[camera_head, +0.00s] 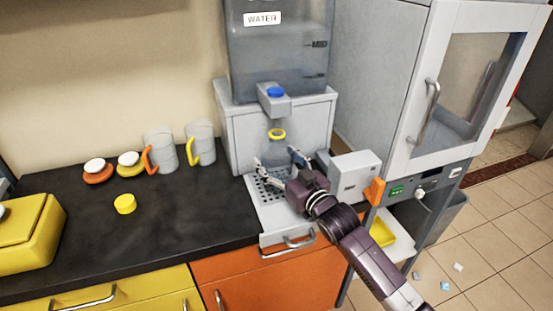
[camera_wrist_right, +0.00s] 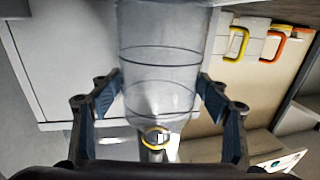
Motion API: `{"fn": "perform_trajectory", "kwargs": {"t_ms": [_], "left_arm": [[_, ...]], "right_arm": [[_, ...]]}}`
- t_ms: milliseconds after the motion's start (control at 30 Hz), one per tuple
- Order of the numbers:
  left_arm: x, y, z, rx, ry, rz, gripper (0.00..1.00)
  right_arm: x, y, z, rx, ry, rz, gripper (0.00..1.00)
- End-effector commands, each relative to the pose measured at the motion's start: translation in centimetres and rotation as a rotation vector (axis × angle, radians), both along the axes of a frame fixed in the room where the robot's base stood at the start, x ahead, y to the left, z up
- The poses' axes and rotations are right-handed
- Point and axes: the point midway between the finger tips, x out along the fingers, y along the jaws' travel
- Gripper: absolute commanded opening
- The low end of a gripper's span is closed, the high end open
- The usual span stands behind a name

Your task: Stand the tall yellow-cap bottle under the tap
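The tall clear bottle with a yellow neck ring (camera_head: 277,135) is upright under the blue-topped tap (camera_head: 275,92) of the water dispenser, above the perforated drip tray (camera_head: 266,190). Its base is hidden, so I cannot tell whether it rests on the tray. A loose yellow cap (camera_head: 125,204) lies on the dark counter. My right gripper (camera_head: 279,161) is around the bottle, with its fingers spread on either side. In the right wrist view the bottle (camera_wrist_right: 162,75) fills the space between the fingers of the gripper (camera_wrist_right: 158,97), apparently without a firm grip. My left gripper is not in view.
Orange-handled (camera_head: 160,152) and yellow-handled (camera_head: 201,143) jugs stand left of the dispenser, beside two white-knobbed lids. A grey box (camera_head: 355,177) sits right of the tray, near my arm. A yellow case (camera_head: 28,235) is at far left.

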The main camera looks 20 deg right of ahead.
Motion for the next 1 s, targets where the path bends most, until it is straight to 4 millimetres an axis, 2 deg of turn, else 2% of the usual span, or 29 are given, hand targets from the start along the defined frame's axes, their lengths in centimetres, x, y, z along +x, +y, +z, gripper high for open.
{"fn": "perform_trajectory", "kwargs": {"t_ms": [333, 467, 800, 1000], "left_arm": [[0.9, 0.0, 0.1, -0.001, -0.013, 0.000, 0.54], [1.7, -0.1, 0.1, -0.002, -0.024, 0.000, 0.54], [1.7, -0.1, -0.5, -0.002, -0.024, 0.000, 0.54], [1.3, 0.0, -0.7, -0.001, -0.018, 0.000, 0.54]], "right_arm": [[0.0, 0.0, 0.2, 0.000, -0.001, 0.000, 0.77], [-0.9, -0.2, 0.0, 0.001, 0.000, 0.000, 0.77], [-7.1, -1.7, -0.2, 0.000, 0.002, 0.000, 0.77], [-10.1, -2.4, 0.0, 0.001, 0.001, 0.000, 0.77]]}}
